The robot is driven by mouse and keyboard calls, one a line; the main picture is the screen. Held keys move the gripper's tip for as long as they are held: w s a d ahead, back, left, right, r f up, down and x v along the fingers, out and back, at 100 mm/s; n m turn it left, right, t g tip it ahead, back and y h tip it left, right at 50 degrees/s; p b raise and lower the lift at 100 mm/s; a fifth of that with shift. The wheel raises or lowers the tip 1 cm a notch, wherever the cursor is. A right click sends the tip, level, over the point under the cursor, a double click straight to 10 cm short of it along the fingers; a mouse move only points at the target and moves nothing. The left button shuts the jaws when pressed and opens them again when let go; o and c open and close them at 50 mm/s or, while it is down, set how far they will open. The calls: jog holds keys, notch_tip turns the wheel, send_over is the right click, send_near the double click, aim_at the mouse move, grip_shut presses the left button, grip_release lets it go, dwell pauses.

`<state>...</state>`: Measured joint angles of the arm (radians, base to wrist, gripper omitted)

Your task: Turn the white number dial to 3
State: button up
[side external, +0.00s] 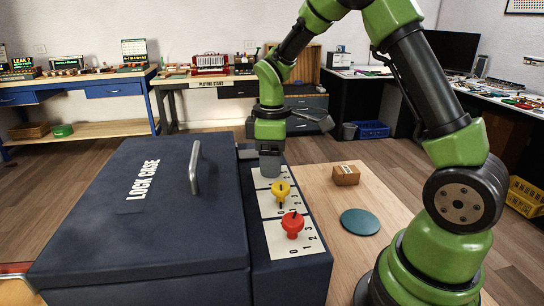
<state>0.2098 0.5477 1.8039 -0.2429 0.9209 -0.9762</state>
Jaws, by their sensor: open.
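The dial panel (278,241) runs along the right side of the dark blue lock case (150,205), with white number strips on its top. A yellow dial (281,191) and a red dial (292,223) stand on it. My gripper (269,170) points down over the far end of the panel, beyond the yellow dial. It is open, though its fingers are hard to make out from this side. I cannot see the white dial; the far number strip is partly hidden by my gripper. The white dial's setting cannot be read.
The lock case has a grey handle (195,167) standing up from its closed lid. On the wooden table (335,195) to the right are a small brown box (346,174) and a round teal disc (360,222). The yellow and red dials stand close to my gripper's near side.

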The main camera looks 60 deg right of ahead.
notch_tip(320, 180, up, 10)
dwell(0.5)
dwell(0.3)
jog(key=s+a+r+m+t+y, duration=0.1)
jog(key=s+a+r+m+t, duration=0.1)
jog(key=s, duration=0.6)
jog(key=s+a+r+m+t+y, duration=0.1)
jog(key=s+a+r+m+t, duration=0.1)
jog(key=s+a+m+t, duration=0.3)
jog(key=s+a+m, duration=0.2)
jog(key=s+m, duration=0.1)
jog(key=shift+s+a+r, duration=0.2)
jog(key=shift+s+r, duration=0.05)
jog(key=shift+s, duration=0.05)
dwell(0.5)
